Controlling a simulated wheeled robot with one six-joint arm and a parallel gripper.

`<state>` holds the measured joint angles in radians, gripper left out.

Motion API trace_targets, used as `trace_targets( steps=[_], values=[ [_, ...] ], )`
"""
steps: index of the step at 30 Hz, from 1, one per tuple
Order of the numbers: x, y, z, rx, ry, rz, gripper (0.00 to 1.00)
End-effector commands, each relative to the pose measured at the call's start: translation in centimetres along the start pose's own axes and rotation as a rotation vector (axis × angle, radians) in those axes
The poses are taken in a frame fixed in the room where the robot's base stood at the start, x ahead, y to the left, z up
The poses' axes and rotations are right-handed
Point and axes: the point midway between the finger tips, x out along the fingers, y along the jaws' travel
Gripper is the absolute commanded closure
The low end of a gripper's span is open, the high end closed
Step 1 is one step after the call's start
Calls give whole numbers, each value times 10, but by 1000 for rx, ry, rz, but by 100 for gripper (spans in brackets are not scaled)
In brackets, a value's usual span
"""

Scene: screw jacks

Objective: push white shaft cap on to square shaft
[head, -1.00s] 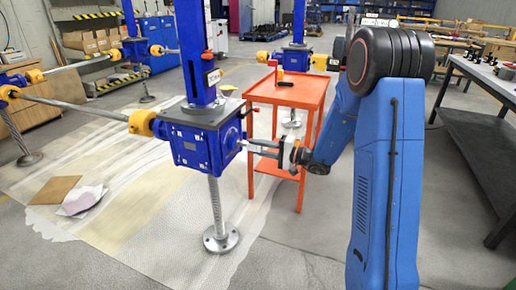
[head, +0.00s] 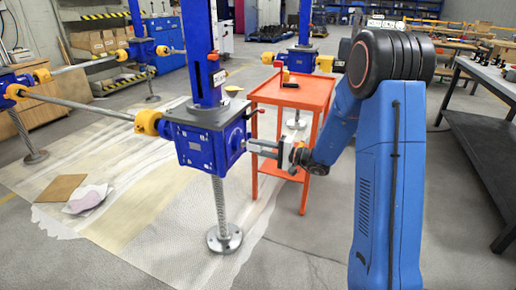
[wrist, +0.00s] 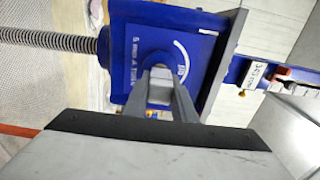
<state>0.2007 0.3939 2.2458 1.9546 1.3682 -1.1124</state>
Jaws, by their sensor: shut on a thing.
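The blue screw jack gearbox (head: 198,148) stands upright on its threaded screw, and its right side faces my gripper. My gripper (head: 252,146) reaches in from the right, with its fingertips close to that side. In the wrist view my gripper (wrist: 162,90) is shut on a pale block-like piece, which I take as the white shaft cap (wrist: 160,87). The cap lies in line with the round blue boss of the gearbox (wrist: 118,58). The square shaft is hidden behind the cap and fingers. I cannot tell how far the cap sits on it.
A blue column rises above the gearbox. A grey workbench (head: 485,75) is at the right. Open floor lies in front.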

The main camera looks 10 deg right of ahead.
Motion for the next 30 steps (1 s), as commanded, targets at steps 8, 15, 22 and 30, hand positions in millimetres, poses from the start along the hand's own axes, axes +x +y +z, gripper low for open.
trace_targets(
  steps=[8,15,22,30],
  values=[
    [6,0,0,0,0,0,98],
    [11,0,0,0,-1,0,98],
    [15,0,0,0,-1,1,98],
    [16,0,0,0,0,0,54]
  ],
)
